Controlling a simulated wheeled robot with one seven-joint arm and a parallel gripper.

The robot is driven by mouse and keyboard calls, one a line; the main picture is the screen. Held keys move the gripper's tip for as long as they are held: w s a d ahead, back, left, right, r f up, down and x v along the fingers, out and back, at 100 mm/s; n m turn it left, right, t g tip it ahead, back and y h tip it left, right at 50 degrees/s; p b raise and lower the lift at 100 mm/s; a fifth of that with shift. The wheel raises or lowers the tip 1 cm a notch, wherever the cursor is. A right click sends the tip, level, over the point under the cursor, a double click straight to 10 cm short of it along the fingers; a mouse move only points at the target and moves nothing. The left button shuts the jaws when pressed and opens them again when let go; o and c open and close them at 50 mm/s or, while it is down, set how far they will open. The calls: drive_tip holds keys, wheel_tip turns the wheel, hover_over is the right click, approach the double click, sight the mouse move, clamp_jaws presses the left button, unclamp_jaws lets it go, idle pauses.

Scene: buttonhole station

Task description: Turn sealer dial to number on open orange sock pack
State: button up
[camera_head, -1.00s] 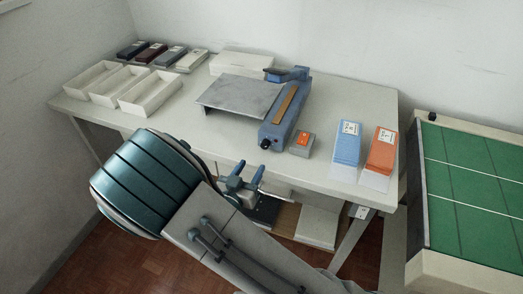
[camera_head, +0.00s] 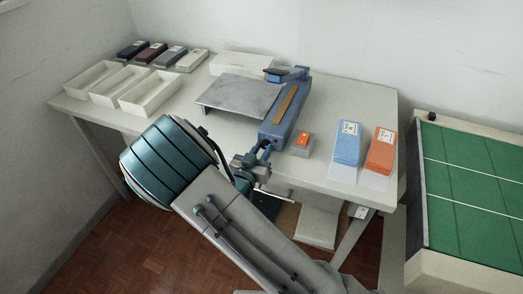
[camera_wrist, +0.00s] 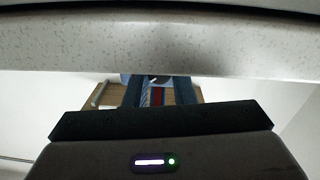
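The blue sealer (camera_head: 285,112) stands on the table, with an orange strip along its arm. Its dial end faces the front edge; in the head view my gripper (camera_head: 262,152) covers the dial. In the wrist view a dark dial with a pale mark (camera_wrist: 160,79) shows between my two blue fingers, which stand apart. I cannot tell whether they touch it. The orange sock pack (camera_head: 381,150) lies at the table's right, with a clear open end toward the front and a white label. The label's number is too small to read.
A blue sock pack (camera_head: 347,142) lies left of the orange one. A grey box with an orange top (camera_head: 302,139) sits close right of the sealer. A metal plate (camera_head: 240,97) is left of it. Open white trays (camera_head: 150,93) and dark packs (camera_head: 133,50) fill the left.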

drive_tip(key=shift+f+m+b, duration=0.1)
drive_tip(key=shift+m+b, duration=0.2)
drive_tip(key=shift+b, duration=0.2)
drive_tip(key=m+b, duration=0.3)
drive_tip(key=b, duration=0.1)
drive_tip(key=shift+f+m+b, duration=0.15)
drive_tip(key=shift+m+b, duration=0.25)
drive_tip(key=m+b, duration=0.3)
drive_tip(key=b, duration=0.1)
drive_tip(key=shift+m+b, duration=0.3)
drive_tip(key=shift+b, duration=0.1)
drive_tip(key=shift+r+m+b, duration=0.25)
drive_tip(key=shift+m+b, duration=0.55)
drive_tip(key=shift+b, duration=0.1)
drive_tip(key=shift+r, duration=0.1)
drive_tip(key=o, duration=1)
